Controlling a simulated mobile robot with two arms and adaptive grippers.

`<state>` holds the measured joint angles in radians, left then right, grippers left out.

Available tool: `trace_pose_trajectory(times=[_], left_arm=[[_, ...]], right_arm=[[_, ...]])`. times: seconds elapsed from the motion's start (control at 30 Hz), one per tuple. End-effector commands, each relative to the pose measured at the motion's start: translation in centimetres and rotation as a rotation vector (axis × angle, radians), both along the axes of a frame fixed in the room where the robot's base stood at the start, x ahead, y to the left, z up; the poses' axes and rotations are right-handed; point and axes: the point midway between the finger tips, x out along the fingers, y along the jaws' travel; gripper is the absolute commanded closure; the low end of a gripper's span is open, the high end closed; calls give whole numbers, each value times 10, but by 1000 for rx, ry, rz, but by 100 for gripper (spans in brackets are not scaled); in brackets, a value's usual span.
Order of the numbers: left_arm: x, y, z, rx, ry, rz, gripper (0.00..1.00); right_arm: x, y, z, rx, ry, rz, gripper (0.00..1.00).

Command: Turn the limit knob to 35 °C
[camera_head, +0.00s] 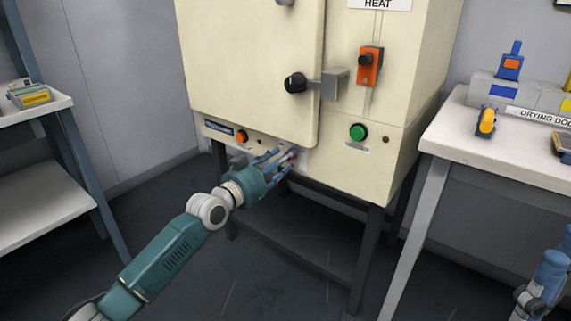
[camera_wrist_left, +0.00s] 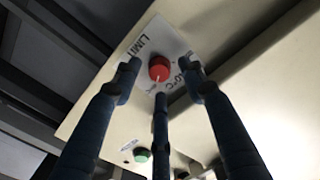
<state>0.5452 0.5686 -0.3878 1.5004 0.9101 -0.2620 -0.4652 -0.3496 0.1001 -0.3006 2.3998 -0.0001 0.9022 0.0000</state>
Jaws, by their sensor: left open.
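The limit knob (camera_wrist_left: 159,68) is a round red knob on a pale plate marked LIMIT and °C in the left wrist view. A white pointer line on it points down in that view; the scale numbers are too small or covered to read. My left gripper (camera_wrist_left: 160,82) is open, its blue fingers spread around the knob with gaps between. In the head view my left gripper (camera_head: 286,160) is at the oven's (camera_head: 250,70) lower front panel, and its fingers mostly hide the knob. Whether any finger touches the knob cannot be told.
An orange button (camera_head: 242,137) and a green button (camera_head: 358,131) flank the knob area. A black door handle (camera_head: 295,83) and an orange switch (camera_head: 369,66) are above. Blue parts of my right gripper (camera_head: 548,280) show at the right edge. A white table (camera_head: 500,150) stands right.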

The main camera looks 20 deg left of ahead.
Motion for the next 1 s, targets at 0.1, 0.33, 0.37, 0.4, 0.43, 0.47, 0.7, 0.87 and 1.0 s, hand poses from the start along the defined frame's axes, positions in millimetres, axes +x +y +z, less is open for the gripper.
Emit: trace_pose_trajectory(times=[0.1, 0.33, 0.37, 0.4, 0.43, 0.47, 0.7, 0.87, 1.0], left_arm=[[11, -4, -1, 0, -1, 0, 58], [15, -6, 0, 0, 0, -1, 58], [15, -6, 0, 0, 1, -1, 58], [15, -6, 0, 0, 1, -1, 58], [15, -6, 0, 0, 1, -1, 58], [15, -6, 0, 0, 1, -1, 58], [15, -6, 0, 1, 0, 0, 100], [15, -6, 1, -2, 1, 0, 100], [15, -6, 1, -19, 6, 0, 100]], right_arm=[[0, 0, -6, 0, 1, 0, 60], [0, 0, -6, -1, 2, 0, 60], [0, 0, -6, -1, 2, 0, 60], [0, 0, -6, -1, 2, 0, 60], [0, 0, -6, -1, 2, 0, 60], [0, 0, -6, -1, 2, 0, 60], [0, 0, -6, -1, 2, 0, 60], [1, 0, -6, -1, 3, 0, 60], [1, 0, -5, -1, 3, 0, 60]])
